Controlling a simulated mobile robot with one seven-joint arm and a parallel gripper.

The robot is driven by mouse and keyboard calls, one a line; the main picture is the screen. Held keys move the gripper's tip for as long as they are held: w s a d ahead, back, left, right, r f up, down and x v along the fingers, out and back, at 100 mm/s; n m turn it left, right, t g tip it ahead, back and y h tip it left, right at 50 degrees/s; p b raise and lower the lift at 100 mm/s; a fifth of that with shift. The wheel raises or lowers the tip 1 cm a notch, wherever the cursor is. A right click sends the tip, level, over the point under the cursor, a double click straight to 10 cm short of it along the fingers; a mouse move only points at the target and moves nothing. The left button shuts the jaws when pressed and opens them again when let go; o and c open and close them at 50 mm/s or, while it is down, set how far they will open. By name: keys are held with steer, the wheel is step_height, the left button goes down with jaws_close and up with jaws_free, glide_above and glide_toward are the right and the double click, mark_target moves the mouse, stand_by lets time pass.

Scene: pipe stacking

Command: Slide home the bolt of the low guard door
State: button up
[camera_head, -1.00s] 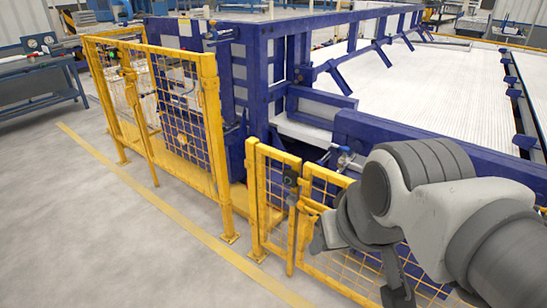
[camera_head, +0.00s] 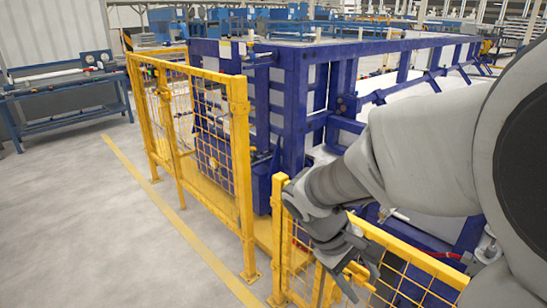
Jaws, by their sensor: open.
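The low yellow guard door (camera_head: 410,253) with its mesh panel is at the lower right, partly behind my arm. A yellow latch part (camera_head: 357,272), which looks like the bolt, shows on it beside my gripper. My gripper (camera_head: 362,285) is open and points down at the door's upper part, its fingers close around or beside this latch part. I cannot tell whether they touch it. The bolt's far end and its catch are hidden by my gripper and wrist.
A taller yellow mesh fence (camera_head: 242,180) stands to the left of the low door. A blue machine frame (camera_head: 296,110) rises behind it. Grey floor (camera_head: 75,215) with a yellow line is clear at the left. A blue workbench (camera_head: 65,95) stands farther back.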

steer(key=w+d+f+n+h+b, duration=0.2)
steer(key=w+f+n+h+b, duration=0.25)
steer(key=f, duration=0.45)
steer(key=n+t+h+b, duration=0.35)
steer(key=n+t, duration=0.85)
steer(key=n, duration=0.6)
glide_toward(348, 277)
steer(key=f+b+x, duration=0.1)
steer(key=b+x, duration=0.2)
steer(key=x, duration=0.5)
steer(key=shift+a+f, duration=0.1)
jaws_close()
